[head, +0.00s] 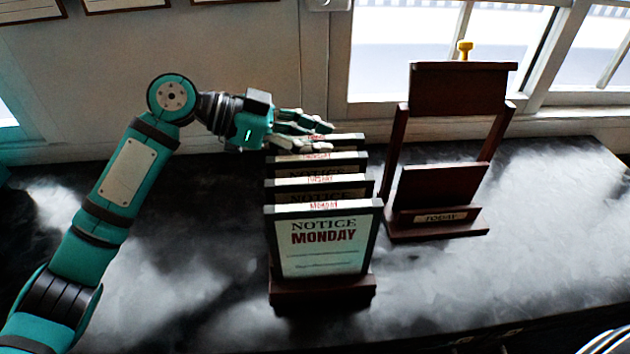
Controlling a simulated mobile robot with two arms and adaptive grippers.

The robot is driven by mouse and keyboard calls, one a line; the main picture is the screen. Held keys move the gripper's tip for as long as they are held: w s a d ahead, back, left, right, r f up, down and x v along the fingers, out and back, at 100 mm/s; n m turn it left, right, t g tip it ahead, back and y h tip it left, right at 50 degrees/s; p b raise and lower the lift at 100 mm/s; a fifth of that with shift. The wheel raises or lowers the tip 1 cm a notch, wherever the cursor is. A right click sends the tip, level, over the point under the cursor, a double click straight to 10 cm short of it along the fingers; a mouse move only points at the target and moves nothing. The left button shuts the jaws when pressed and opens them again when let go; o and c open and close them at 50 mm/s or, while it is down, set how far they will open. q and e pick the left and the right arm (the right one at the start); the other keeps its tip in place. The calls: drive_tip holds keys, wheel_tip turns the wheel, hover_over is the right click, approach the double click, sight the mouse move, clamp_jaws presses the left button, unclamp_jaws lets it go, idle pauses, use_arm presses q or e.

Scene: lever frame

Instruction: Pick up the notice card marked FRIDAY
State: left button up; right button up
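Framed notice cards stand one behind another in a dark wooden rack (322,291). The front card reads NOTICE MONDAY (322,248). Behind it are cards whose red top labels look like TUESDAY (350,182) and THURSDAY (350,158). The rearmost card (350,138) shows only its top edge; its red label is small and partly covered by my fingers, so I cannot read FRIDAY surely. My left gripper (325,137) reaches in from the left at that card's top edge. Its fingers are apart, one on the far side and one on the near side.
A dark wooden stand (440,185) with a TODAY label (440,217) is right of the rack. A yellow knob-like object (464,48) shows above it. Windows and a wall are behind. The dark, patchy tabletop (560,230) is clear at right.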

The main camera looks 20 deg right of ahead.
use_arm(q)
clamp_jaws()
idle(0.5)
